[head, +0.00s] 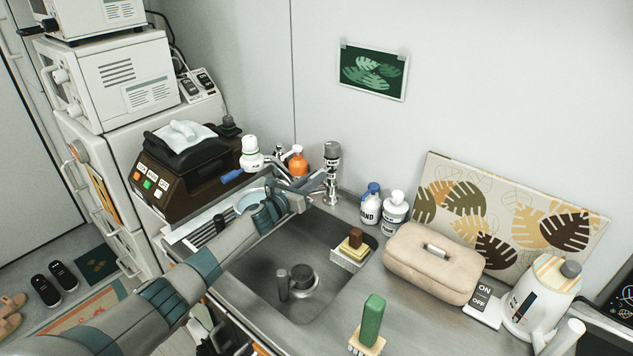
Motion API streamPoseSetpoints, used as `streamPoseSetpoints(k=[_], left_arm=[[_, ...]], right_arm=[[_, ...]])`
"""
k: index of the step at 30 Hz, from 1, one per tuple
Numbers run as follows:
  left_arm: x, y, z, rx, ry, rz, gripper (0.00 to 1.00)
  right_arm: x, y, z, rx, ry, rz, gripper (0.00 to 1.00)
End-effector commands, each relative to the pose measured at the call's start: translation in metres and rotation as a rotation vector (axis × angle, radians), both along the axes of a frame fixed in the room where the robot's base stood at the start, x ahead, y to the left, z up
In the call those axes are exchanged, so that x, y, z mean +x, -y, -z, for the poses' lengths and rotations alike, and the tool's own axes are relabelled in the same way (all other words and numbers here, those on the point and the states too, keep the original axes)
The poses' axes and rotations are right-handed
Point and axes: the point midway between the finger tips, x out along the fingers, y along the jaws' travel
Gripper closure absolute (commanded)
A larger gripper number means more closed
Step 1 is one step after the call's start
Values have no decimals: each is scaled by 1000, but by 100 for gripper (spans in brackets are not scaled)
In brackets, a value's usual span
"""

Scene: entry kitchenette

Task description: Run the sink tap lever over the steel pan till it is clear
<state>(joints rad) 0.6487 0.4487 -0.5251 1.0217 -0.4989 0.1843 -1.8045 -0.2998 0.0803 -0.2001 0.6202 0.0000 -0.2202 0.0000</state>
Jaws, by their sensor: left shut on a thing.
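The steel tap (332,158) stands upright at the back edge of the sink (258,291). My left gripper (318,181) reaches across the sink to the tap and is shut at its lever; the fingers hide most of the lever. A small dark steel pan (303,279) sits on the sink floor, with a stubby upright part at its left. I cannot make out its contents, and no water stream is discernible. My right gripper is out of view.
A white caddy (350,257) with sponges is at the sink's right edge. Soap bottles (394,207), a beige bag (432,262), a green-handled brush (371,325) and a white kettle (541,296) occupy the right counter. A brown appliance (185,172) stands left.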

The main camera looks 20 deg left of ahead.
Motion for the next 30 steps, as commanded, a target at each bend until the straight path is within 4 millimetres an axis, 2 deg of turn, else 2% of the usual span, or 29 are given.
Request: streamPoseSetpoints(k=[13,14,15,16,30], left_arm=[[0,-1,0,0,0,10,100],[0,-1,0,0,0,10,78],[0,-1,0,0,0,10,68],[0,-1,0,0,0,10,64],[-3,-3,0,1,0,10,64]], right_arm=[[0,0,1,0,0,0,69],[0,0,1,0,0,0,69],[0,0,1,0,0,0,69],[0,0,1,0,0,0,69],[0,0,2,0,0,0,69]])
